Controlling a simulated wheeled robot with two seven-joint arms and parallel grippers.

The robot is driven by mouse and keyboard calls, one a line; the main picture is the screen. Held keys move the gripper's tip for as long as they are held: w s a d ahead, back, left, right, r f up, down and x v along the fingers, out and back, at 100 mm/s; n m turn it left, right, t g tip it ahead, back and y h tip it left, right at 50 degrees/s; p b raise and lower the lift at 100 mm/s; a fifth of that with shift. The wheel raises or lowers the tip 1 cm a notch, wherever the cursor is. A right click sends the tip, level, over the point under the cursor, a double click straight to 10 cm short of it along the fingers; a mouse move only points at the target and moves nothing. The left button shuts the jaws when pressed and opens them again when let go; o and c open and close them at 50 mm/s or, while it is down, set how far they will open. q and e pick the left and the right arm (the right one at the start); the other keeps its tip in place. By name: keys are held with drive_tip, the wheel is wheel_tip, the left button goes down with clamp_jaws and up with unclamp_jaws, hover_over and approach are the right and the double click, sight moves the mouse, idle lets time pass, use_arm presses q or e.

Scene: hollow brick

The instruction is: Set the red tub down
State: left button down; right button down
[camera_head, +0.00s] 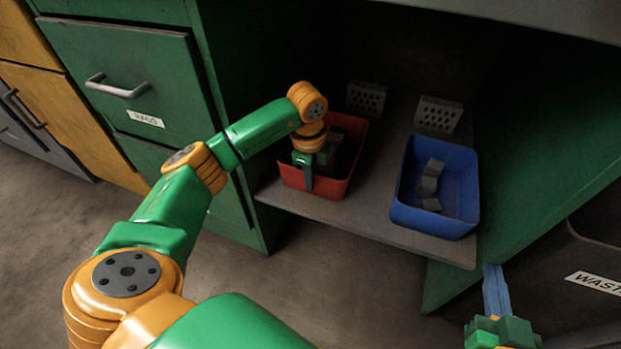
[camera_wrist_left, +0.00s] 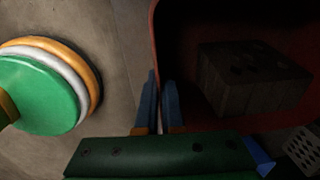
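The red tub (camera_head: 317,205) is at the left part of the shelf under the bench, near its front edge; I cannot tell whether its base touches the shelf. A dark grey hollow brick (camera_wrist_left: 252,80) lies inside it. My left gripper (camera_head: 309,183) is at the tub's near wall, pointing down. In the left wrist view its blue fingers (camera_wrist_left: 162,105) are close together, one on each side of the red wall (camera_wrist_left: 156,45), gripping it. My right gripper (camera_head: 494,290) is low at the right, away from the tub; its finger gap does not show clearly.
A blue tub (camera_head: 405,213) with several grey blocks stands right of the red tub on the shelf (camera_head: 373,228). Two perforated bricks (camera_head: 366,99) (camera_head: 438,114) stand behind. Green cabinet walls close both sides. A dark waste bin (camera_head: 590,245) is at the right.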

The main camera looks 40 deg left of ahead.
drive_tip(key=shift+r, duration=0.1)
use_arm(q)
drive_tip(key=c, duration=1)
unclamp_jaws()
drive_tip(key=shift+c, duration=0.2)
